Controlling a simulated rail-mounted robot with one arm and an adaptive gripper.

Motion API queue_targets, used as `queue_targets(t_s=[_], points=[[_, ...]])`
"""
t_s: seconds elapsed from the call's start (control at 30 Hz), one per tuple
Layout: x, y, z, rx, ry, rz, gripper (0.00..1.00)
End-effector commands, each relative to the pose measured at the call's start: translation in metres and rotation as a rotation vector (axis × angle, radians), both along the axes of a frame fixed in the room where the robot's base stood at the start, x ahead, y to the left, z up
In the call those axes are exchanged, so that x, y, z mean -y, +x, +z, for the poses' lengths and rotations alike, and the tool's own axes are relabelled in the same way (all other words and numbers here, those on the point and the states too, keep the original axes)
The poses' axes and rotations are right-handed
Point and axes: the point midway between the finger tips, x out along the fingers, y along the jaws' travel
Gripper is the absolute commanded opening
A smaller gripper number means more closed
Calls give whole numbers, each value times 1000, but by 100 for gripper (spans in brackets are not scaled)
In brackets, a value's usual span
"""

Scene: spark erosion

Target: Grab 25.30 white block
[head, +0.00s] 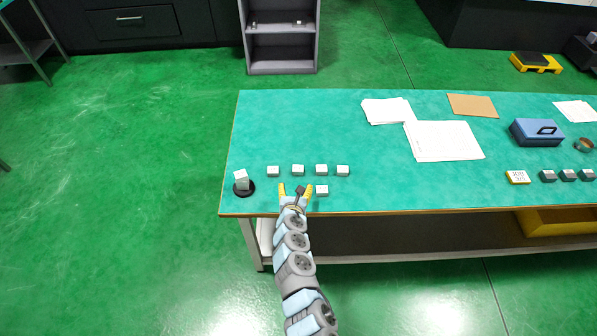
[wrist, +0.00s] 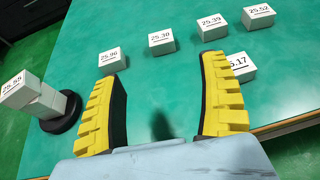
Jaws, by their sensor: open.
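The white block marked 25.30 (wrist: 161,43) stands on the green table, second from the left in a row of small white blocks. In the head view it is the second block (head: 298,171) of that row. My gripper (head: 295,189) is open and empty on the near side of the row, yellow fingers spread. In the wrist view my gripper (wrist: 162,75) has the 25.30 block beyond its fingertips, roughly centred between them and not touched. Its labelled top faces up and nothing covers it.
A block that seems to read 25.20 (wrist: 112,62) is to the left, and 25.39 (wrist: 212,28) and 25.52 (wrist: 258,17) are to the right. A block ending in 5.17 (wrist: 241,66) sits close by the right finger. Stacked blocks, topped by 25.55 (wrist: 18,90), stand on a black disc (head: 251,189).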

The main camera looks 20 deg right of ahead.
Motion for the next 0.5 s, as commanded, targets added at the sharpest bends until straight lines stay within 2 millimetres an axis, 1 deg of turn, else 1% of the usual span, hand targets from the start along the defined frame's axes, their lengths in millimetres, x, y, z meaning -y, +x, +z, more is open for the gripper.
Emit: queue_targets(t_s=[0.5], points=[[14, 31, -18, 0, 3, 0, 76]])
